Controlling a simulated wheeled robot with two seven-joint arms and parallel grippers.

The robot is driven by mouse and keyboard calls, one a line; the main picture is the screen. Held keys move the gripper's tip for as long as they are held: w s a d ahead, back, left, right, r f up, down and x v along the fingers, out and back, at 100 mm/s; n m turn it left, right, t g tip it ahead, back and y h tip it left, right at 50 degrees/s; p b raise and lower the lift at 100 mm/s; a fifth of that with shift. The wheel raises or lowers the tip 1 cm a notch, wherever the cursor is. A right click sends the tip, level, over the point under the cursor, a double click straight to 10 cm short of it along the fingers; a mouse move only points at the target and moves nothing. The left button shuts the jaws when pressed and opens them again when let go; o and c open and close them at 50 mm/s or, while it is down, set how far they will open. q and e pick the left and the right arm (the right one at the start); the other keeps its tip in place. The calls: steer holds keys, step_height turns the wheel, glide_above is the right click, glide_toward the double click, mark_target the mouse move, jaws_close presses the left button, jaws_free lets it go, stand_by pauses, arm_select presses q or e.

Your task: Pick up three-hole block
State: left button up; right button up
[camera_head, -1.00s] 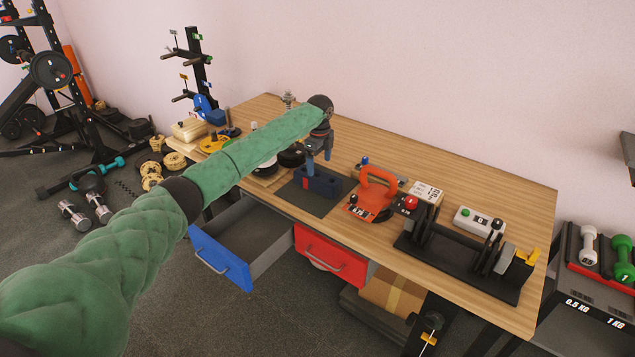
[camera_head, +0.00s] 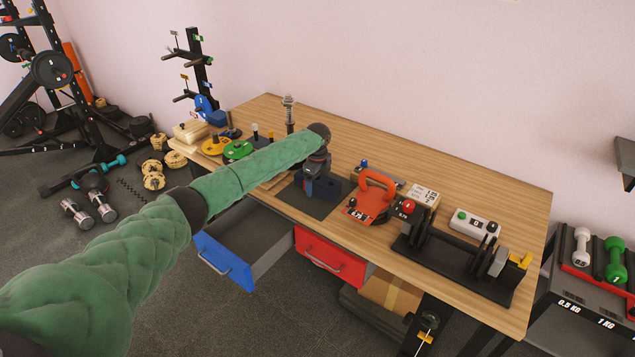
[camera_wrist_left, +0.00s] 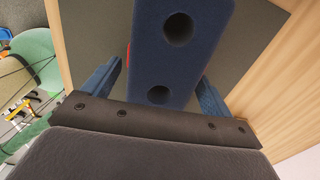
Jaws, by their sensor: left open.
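The three-hole block is a dark blue block (camera_head: 331,189) on a dark mat (camera_head: 304,201) near the table's front edge. In the wrist view the block (camera_wrist_left: 180,60) shows two round holes; its far end is cut off by the frame. A small red patch shows at its left side. My left gripper (camera_head: 318,187) is over the block, with its blue fingers open. In the wrist view the left gripper (camera_wrist_left: 160,78) has one finger on each side of the block, with gaps visible. My right gripper is not in view.
An orange kettlebell-shaped piece (camera_head: 372,195) stands just right of the mat. A black barbell stand (camera_head: 465,262) is farther right. Coloured discs, one green (camera_head: 238,150), lie to the left. A blue drawer (camera_head: 222,262) is open below; a red drawer (camera_head: 330,259) is beside it.

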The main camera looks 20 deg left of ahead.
arm_select(q)
steer(key=shift+f, duration=0.15)
steer(key=shift+c, duration=0.3)
steer(key=c, duration=1.1)
steer(key=shift+c, duration=0.2)
